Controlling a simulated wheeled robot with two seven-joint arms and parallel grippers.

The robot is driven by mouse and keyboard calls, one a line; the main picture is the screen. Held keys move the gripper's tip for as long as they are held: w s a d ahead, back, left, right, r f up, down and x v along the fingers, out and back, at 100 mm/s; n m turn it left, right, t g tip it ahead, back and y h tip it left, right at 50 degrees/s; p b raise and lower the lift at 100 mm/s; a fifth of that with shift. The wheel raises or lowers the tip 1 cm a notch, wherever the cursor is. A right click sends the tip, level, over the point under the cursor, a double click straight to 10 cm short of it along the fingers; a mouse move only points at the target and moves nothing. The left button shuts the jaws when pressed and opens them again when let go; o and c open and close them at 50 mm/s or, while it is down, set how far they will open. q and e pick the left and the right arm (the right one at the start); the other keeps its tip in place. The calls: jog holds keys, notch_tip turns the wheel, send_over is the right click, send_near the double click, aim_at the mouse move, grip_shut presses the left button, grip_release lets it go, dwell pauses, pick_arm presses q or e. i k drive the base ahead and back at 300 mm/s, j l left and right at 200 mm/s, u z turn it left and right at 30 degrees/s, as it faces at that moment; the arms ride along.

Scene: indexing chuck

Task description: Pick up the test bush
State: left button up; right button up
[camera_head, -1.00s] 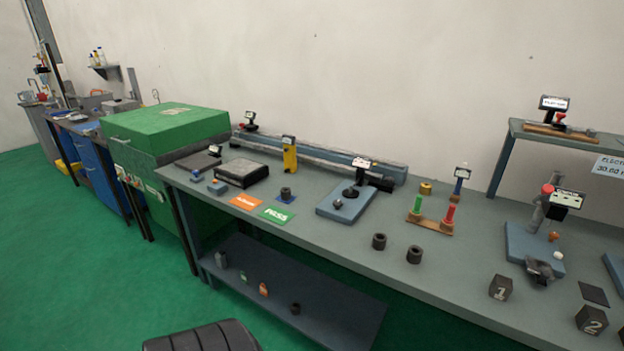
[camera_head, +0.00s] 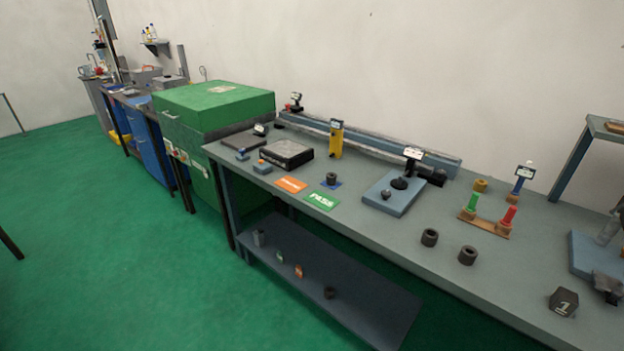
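Several dark ring-shaped bushes show in the head view, and I cannot tell which is the test bush. One dark bush (camera_head: 331,178) sits on a small blue square by the green PASS card (camera_head: 321,200). Two more, a left bush (camera_head: 429,237) and a right bush (camera_head: 467,255), stand apart near the bench's front edge. A brass-coloured ring (camera_head: 480,185) lies farther back. Neither of my grippers is in view.
The long grey bench (camera_head: 390,252) carries a blue fixture plate (camera_head: 408,203), a wooden stand with green and red pegs (camera_head: 486,229), an orange card (camera_head: 291,184) and a dark block marked 1 (camera_head: 563,302). A green cabinet (camera_head: 215,105) stands left. Green floor at left is open.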

aim_at(330, 177)
jog(key=z, duration=1.1)
jog(key=j+z, duration=0.9)
jog(key=j, duration=0.15)
jog(key=k+j+z, duration=0.1)
jog(key=j+z, duration=0.35)
jog(key=k+j+z, duration=0.15)
jog(key=j+z, duration=0.3)
jog(key=k+j, duration=0.05)
